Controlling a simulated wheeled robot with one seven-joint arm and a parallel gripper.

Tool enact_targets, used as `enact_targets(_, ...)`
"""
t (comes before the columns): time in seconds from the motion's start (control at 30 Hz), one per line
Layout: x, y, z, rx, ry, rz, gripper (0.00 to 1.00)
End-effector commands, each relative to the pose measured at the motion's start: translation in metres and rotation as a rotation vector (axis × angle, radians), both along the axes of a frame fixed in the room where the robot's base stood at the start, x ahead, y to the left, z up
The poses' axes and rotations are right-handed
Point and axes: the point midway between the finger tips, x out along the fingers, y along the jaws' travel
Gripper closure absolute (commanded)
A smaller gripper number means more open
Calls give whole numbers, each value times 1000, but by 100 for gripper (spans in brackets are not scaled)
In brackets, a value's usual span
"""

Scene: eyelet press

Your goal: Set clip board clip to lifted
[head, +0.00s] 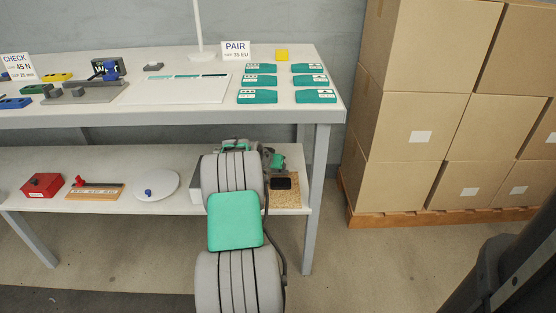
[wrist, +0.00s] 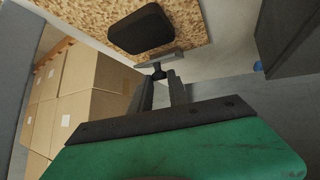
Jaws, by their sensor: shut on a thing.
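The clip board (head: 291,199) is a speckled cork-coloured board at the right end of the lower shelf, partly hidden behind my arm. In the wrist view the board (wrist: 185,35) lies at the top, with a black rounded pad (wrist: 140,29) on it. A grey bar-like clip (wrist: 150,59) with a small dark stem is at the board's near edge. My gripper (wrist: 160,77) is at this stem, its two fingers shut on the clip. In the head view my arm hides the fingertips. I cannot tell how far the clip is tilted.
The lower shelf also holds a red box (head: 43,185), a wooden board with a red lever (head: 94,190) and a white disc with a blue knob (head: 155,186). The upper table (head: 175,117) is above my gripper. Cardboard boxes (head: 420,85) stand at the right.

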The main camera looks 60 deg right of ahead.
Motion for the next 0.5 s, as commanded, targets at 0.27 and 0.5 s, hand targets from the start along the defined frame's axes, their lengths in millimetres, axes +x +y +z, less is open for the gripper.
enact_targets(0.27,4,-6,5,105,53,1,100)
enact_targets(0.5,4,-7,4,130,66,2,100)
